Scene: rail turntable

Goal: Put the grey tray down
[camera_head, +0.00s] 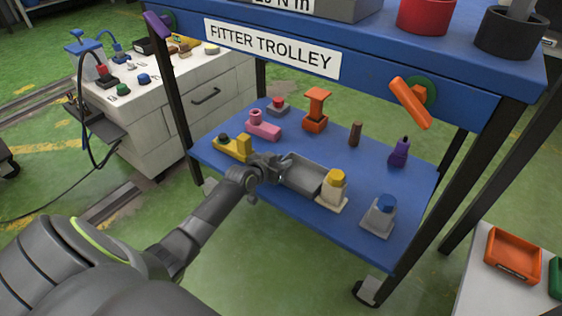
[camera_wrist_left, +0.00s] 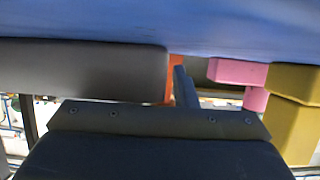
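The grey tray (camera_head: 302,174) is an open shallow box, low over the blue lower shelf of the trolley. In the left wrist view its side (camera_wrist_left: 80,72) lies close along the blue surface. I cannot tell whether a thin gap remains below it. My left gripper (camera_head: 279,166) is at the tray's left end. One finger (camera_wrist_left: 183,87) shows just outside that end, with a narrow strip of orange between them. The other finger is hidden by the tray, so I cannot tell whether they grip it. My right gripper is not in view.
A yellow-topped piece (camera_head: 335,184) stands close to the tray's right end, and a blue-topped piece (camera_head: 380,214) beyond. A yellow block (camera_head: 236,148), pink part (camera_head: 264,128) and orange stand (camera_head: 316,112) are left and behind. A purple piece (camera_head: 399,153) stands right. The upper deck (camera_head: 370,75) overhangs.

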